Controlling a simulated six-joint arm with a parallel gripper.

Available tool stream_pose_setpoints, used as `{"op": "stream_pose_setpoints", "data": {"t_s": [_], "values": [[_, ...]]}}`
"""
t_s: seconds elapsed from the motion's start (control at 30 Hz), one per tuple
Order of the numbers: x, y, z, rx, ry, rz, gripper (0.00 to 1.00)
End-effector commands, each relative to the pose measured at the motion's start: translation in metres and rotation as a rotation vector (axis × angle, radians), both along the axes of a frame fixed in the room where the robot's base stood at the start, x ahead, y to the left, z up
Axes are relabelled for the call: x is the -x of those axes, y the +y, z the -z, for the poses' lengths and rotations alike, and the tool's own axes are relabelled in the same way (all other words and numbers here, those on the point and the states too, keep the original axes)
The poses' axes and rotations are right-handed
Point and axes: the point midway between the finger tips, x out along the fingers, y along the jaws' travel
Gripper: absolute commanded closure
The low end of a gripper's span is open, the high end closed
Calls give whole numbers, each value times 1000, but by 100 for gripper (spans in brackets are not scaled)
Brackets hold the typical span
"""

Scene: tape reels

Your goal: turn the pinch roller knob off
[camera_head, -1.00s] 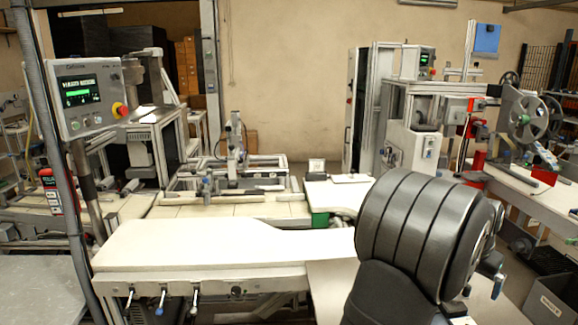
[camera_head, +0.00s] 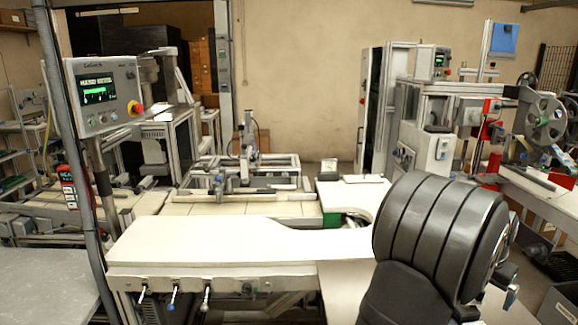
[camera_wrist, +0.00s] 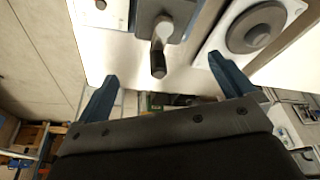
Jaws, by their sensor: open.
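In the wrist view my gripper (camera_wrist: 162,67) shows two blue fingers spread wide, with nothing held between them. A grey lever-like knob (camera_wrist: 159,50) on a grey base stands just beyond the fingertips, between them in the picture and apparently apart from both. Its turned position is hard to read. A round dark disc with a small hub (camera_wrist: 257,27) lies on a pale plate to its right. I cannot tell for certain which of these is the pinch roller knob. In the head view my dark arm fills the lower right and my gripper's fingers cannot be made out.
A pale worktop (camera_head: 220,240) with several small levers on its front edge lies in front. A control screen (camera_head: 105,93) with a red button stands at left. A tape reel (camera_head: 541,115) is at right. A grey machine cabinet (camera_head: 430,150) stands behind my arm.

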Motion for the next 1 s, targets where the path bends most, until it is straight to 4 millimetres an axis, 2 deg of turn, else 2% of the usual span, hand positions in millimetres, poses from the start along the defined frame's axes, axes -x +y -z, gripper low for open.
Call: {"op": "stream_pose_setpoints", "data": {"t_s": [0.03,0.2,0.23,0.37,0.43,0.7,0.8,0.9,1.0], "values": [[0,0,0,0,0,0,12],[0,0,0,0,0,0,45],[0,0,0,0,0,0,49],[3,9,-12,-8,18,-44,49],[9,24,-30,-22,47,-112,49],[53,114,-112,-130,189,-524,49],[66,140,-132,-163,219,-642,49],[75,154,-142,-185,234,-710,49],[78,159,-143,-193,240,-736,49]]}}
